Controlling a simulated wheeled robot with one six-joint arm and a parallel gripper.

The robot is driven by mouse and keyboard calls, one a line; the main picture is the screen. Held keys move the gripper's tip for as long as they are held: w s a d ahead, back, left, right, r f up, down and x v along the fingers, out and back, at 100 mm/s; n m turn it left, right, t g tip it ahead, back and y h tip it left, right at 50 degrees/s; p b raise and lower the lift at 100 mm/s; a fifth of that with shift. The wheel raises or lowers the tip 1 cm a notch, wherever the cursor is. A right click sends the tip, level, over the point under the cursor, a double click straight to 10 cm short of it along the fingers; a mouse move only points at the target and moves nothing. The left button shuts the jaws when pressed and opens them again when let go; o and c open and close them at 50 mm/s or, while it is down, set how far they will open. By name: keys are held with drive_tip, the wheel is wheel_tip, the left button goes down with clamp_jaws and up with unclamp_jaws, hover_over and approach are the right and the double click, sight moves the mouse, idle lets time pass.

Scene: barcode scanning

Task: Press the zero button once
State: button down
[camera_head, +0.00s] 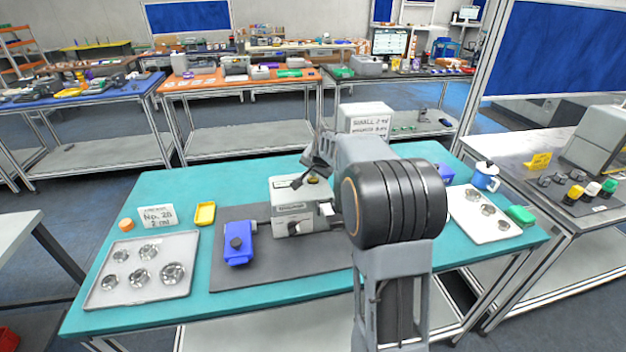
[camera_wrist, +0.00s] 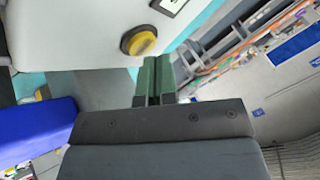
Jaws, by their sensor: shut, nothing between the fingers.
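A white boxy device (camera_head: 292,222) stands on the dark grey mat of the teal table. In the wrist view its pale face (camera_wrist: 85,30) fills the upper left. A round yellow button (camera_wrist: 139,41) with a dark ring sits on that face; no label is readable on it, so I cannot tell for sure that it is the zero button. My gripper (camera_wrist: 156,62) is shut and empty, its green fingertips close beside the button in the picture; I cannot tell the gap in depth. In the head view my gripper (camera_head: 298,184) is above the device's top.
A blue device (camera_head: 238,246) stands on the mat left of the white device. A tray of metal parts (camera_head: 125,290) lies at left and a white tray (camera_head: 465,222) at right. A yellow dish (camera_head: 205,214) lies behind the mat.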

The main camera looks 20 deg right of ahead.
sight(315, 178)
drive_tip(key=shift+f+b, duration=0.3)
drive_tip(key=shift+f, duration=0.15)
idle(0.5)
drive_tip(key=shift+r, duration=0.1)
drive_tip(key=shift+r+p, duration=0.6)
drive_tip(key=shift+r, duration=0.2)
drive_tip(key=shift+r+p, duration=1.8)
drive_tip(key=shift+r, duration=0.75)
